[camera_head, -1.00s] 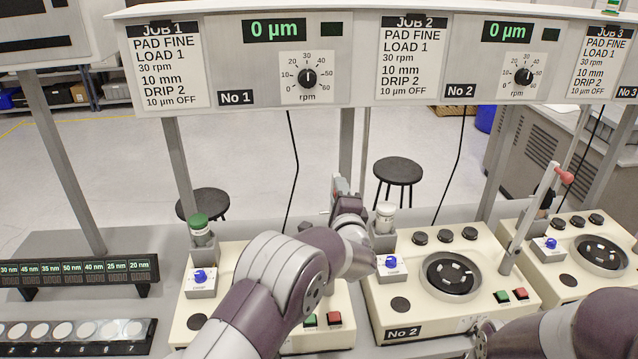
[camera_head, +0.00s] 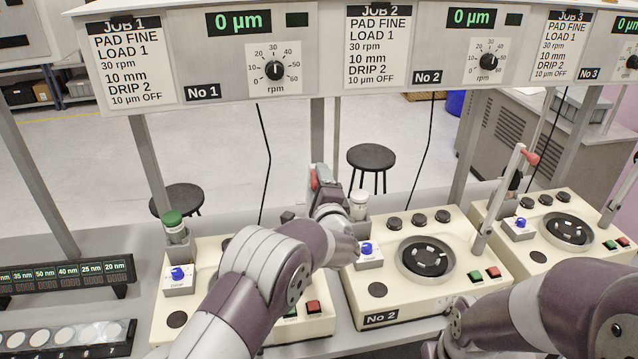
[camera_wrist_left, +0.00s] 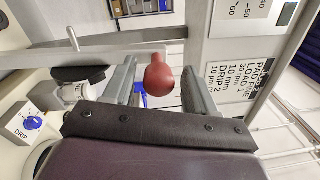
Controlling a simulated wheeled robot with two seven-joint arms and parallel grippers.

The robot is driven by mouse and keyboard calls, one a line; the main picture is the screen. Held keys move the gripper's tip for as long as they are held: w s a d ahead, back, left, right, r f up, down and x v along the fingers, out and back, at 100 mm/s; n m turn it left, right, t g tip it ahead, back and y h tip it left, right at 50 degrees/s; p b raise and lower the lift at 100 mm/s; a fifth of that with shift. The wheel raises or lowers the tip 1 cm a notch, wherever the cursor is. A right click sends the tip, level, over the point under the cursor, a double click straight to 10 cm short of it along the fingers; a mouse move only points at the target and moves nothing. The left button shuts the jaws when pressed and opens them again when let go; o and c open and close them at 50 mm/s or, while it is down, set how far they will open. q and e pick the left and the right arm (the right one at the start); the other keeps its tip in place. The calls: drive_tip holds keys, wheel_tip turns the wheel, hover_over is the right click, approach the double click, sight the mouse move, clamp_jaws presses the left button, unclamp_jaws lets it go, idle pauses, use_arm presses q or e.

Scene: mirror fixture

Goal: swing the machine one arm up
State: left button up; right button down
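Machine one (camera_head: 178,318) is the cream unit at the left on the bench, largely covered by my left arm. Its swing arm is mostly hidden there in the head view. My left gripper (camera_head: 322,182) is over the back right of machine one, by a red knob (camera_head: 314,180). In the left wrist view a pale bar (camera_wrist_left: 85,56) ends in the red ball knob (camera_wrist_left: 158,76). The knob sits between the two parted fingers of the left gripper (camera_wrist_left: 160,90), with a gap on each side. My right arm comes in at the lower right; its gripper is out of frame.
Machine two (camera_head: 381,318) stands right of machine one, its arm (camera_head: 497,200) upright with a red knob. A green-capped bottle (camera_head: 175,228) and a white-capped bottle (camera_head: 359,205) stand at the backs of the machines. A display panel (camera_head: 330,60) hangs above.

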use_arm(q)
drive_tip(key=b+v, duration=0.5)
drive_tip(key=v, duration=0.7)
drive_tip(key=shift+s, duration=0.35)
drive_tip(key=shift+d, duration=0.15)
